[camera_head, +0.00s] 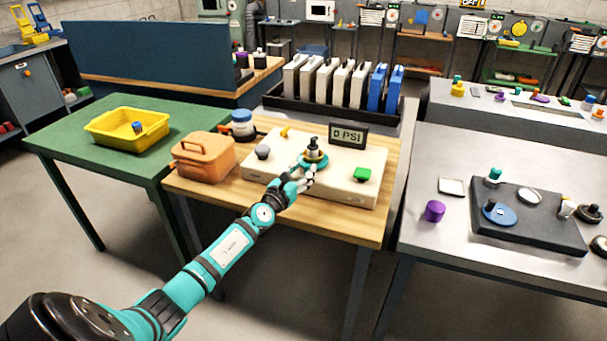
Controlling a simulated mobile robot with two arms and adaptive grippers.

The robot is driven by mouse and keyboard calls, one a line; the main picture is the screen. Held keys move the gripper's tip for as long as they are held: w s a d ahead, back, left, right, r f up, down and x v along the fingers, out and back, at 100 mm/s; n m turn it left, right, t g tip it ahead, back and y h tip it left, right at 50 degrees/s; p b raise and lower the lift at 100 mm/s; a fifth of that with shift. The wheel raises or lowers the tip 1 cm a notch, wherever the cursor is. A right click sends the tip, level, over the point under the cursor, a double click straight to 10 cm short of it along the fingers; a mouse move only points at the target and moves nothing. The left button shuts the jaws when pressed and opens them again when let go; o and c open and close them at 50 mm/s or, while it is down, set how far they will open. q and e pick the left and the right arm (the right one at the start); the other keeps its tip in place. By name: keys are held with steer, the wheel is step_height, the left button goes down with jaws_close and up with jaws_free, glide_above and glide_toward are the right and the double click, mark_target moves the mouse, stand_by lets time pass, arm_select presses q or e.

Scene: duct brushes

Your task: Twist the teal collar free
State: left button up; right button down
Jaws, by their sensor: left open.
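The teal collar (312,162) is a flat ring around the base of a dark and brass fitting (313,148) on top of a cream box (345,170). My left gripper (307,176) reaches in from the lower left, open, with its fingertips at the near side of the collar. I cannot tell whether the fingers touch it. A small display (348,135) behind the fitting reads "0 PSI". My right gripper is not in the picture.
The cream box also carries a grey knob (263,152), a yellow lever (284,132) and a green block (362,174). An orange case (204,158) and a blue-lidded jar (242,122) stand to the left. A rack (330,112) of white and blue panels stands behind.

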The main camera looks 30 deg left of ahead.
arm_select(q)
steer(key=shift+w, duration=0.5)
jaws_close()
